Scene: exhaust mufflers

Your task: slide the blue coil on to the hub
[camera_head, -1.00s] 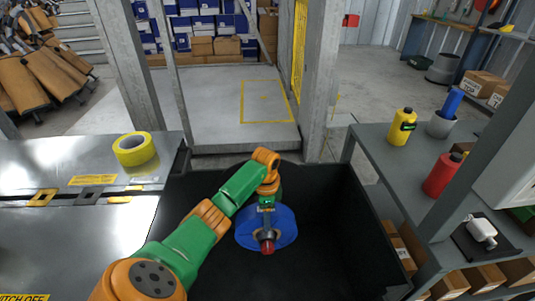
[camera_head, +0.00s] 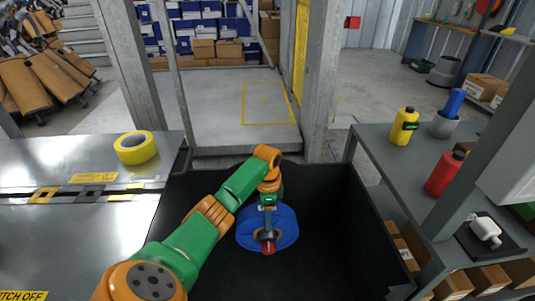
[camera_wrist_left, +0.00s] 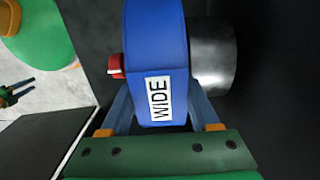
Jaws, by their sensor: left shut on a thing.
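The blue coil (camera_head: 284,226) is in the dark bin in the head view; its label reads WIDE in the wrist view (camera_wrist_left: 157,60). My left gripper (camera_head: 267,207) is shut across the coil's rim from above, a finger on each face (camera_wrist_left: 162,105). A dark post with a red tip (camera_head: 268,247) shows at the coil's middle. In the wrist view the red tip (camera_wrist_left: 115,66) sticks out left of the coil and a grey metal cylinder (camera_wrist_left: 214,60) right. How the coil sits around the hub inside is hidden.
The black bin (camera_head: 335,215) surrounds the coil, with free room to its right. A steel table with yellow tape (camera_head: 136,147) is at the left. A grey shelf at the right holds a yellow bottle (camera_head: 404,126) and a red bottle (camera_head: 444,173).

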